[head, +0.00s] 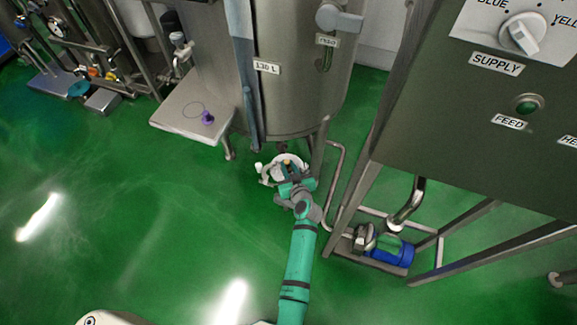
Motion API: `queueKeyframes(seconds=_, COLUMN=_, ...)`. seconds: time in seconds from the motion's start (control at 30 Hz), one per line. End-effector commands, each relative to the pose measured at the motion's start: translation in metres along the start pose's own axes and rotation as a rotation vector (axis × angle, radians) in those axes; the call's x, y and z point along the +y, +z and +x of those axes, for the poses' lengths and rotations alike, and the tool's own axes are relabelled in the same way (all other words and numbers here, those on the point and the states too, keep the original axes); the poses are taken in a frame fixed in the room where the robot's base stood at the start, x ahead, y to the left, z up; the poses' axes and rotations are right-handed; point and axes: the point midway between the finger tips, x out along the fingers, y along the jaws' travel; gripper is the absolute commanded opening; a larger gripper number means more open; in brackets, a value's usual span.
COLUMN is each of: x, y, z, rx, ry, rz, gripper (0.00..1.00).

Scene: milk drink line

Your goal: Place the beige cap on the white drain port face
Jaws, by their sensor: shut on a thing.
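My teal and grey arm reaches up from the bottom to the foot of the steel tank. My gripper (289,170) is at the white drain port face (279,159), which shows as a pale round shape under the tank, partly hidden by the gripper. A small beige-orange piece, seemingly the beige cap (287,162), shows between the fingers, and the gripper is shut on it. The cap overlaps the port face in this view. I cannot tell whether the two touch.
The steel tank (300,90) rises right behind the gripper. A steel platform (175,119) with a purple piece (207,118) stands to the left. A control cabinet (470,130) on legs and a blue pump (393,252) stand to the right. Green floor is clear at left.

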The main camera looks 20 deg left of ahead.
Motion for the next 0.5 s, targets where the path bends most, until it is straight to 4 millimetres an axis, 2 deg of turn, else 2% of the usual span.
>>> queueKeyframes(seconds=0.03, x=0.0, y=0.0008, z=0.0004, rx=0.0, ry=0.0, rz=0.0, gripper=0.0)
queueKeyframes(seconds=0.07, x=0.0, y=0.0007, z=0.0004, rx=0.0, ry=0.0, rz=0.0, gripper=0.23)
queueKeyframes(seconds=0.13, x=0.0001, y=0.0006, z=0.0003, rx=0.0, ry=0.0, rz=0.0, gripper=0.4)
queueKeyframes(seconds=0.5, x=0.0028, y=0.0008, z=-0.0016, rx=0.001, ry=0.005, rz=0.001, gripper=0.4)
